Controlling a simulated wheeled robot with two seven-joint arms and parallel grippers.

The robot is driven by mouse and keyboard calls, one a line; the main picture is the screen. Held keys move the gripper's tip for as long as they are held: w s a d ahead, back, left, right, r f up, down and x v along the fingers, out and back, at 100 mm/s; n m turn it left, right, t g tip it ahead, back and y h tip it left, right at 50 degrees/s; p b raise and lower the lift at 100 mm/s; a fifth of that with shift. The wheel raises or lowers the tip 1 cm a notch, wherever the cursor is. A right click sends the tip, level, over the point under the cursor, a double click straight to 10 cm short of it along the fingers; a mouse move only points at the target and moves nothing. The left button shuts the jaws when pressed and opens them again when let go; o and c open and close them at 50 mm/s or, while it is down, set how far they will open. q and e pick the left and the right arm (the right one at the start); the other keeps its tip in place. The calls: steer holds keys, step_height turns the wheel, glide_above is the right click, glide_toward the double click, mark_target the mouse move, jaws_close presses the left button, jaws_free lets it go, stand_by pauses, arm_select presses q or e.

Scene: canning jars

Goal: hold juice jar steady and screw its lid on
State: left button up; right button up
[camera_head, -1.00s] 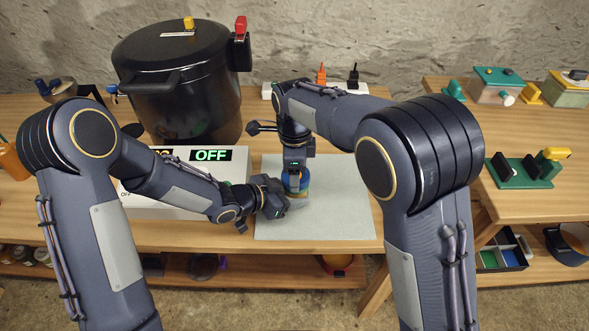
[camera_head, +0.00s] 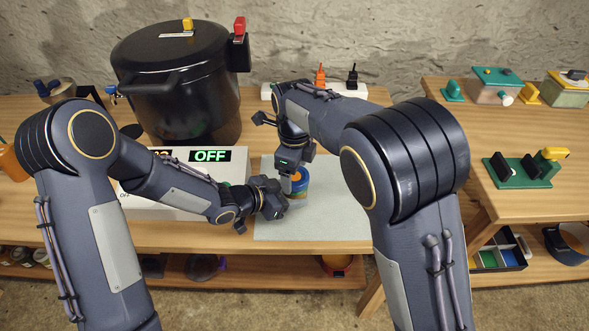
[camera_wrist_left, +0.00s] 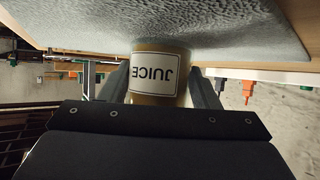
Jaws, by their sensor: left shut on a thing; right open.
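The juice jar stands on the grey mat (camera_head: 330,215). In the left wrist view, which is upside down, its amber body and white "JUICE" label (camera_wrist_left: 153,75) show between my left fingers. My left gripper (camera_head: 284,199) is shut around the jar's body from the left. A blue lid (camera_head: 304,186) shows at the jar's top in the head view, partly covered. My right gripper (camera_head: 295,183) is open and points down at the lid from above. I cannot tell whether its fingers touch the lid, or how the lid sits on the rim.
A large black pressure canner (camera_head: 180,100) stands behind on the left. A white box with an "OFF" display (camera_head: 210,156) is beside my left forearm. A power strip (camera_head: 345,90) with orange and black plugs lies behind. The mat's front right is clear.

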arm_select(q)
steer(key=shift+d+r, duration=0.1)
steer(key=shift+d, duration=0.05)
arm_select(e)
steer(key=shift+s+a, duration=0.25)
steer(key=shift+a, duration=0.1)
arm_select(q)
steer(key=shift+w, duration=0.1)
arm_select(e)
steer(key=shift+r, duration=0.55)
step_height(320, 180, up, 11)
steer(key=shift+d, duration=0.3)
steer(key=shift+w, duration=0.1)
arm_select(q)
steer(key=o, duration=1)
